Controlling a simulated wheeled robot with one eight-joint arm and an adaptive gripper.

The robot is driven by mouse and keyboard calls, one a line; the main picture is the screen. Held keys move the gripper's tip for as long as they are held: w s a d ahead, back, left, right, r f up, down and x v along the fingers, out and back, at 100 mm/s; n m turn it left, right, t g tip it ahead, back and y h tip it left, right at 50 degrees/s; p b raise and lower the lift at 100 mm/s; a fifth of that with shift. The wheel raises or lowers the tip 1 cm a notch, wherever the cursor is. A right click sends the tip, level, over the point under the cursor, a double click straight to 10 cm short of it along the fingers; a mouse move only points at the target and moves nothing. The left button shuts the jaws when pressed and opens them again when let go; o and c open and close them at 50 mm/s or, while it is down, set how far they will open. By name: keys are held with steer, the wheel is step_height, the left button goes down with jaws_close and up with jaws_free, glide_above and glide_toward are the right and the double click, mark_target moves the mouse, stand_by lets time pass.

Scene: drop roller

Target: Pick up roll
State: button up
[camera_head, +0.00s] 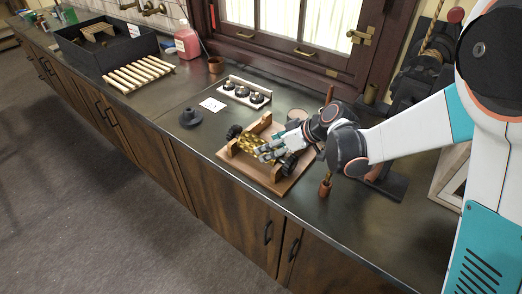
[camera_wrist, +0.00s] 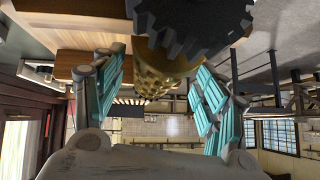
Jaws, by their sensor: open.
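The roll is a brass-coloured studded cylinder (camera_head: 248,141) with dark toothed wheels at its ends. It lies across wooden supports on a wooden base (camera_head: 283,187) on the counter. My gripper (camera_head: 266,152) is at the roll, over its near part, and hides some of it. In the wrist view, the roll (camera_wrist: 160,78) and a dark gear (camera_wrist: 195,22) fill the top middle. The teal fingers of my gripper (camera_wrist: 158,68) stand apart on either side of the roll. Whether they touch it I cannot tell.
An upright wooden-handled tool (camera_head: 325,185) stands close right of the base. A slatted rack (camera_head: 138,74) is further left. Bare counter (camera_head: 200,150) lies left of the base.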

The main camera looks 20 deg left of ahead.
steer(key=b+x, duration=0.2)
steer(key=x, duration=0.3)
steer(key=shift+w+a+r, duration=0.1)
steer(key=shift+r, duration=0.1)
jaws_close()
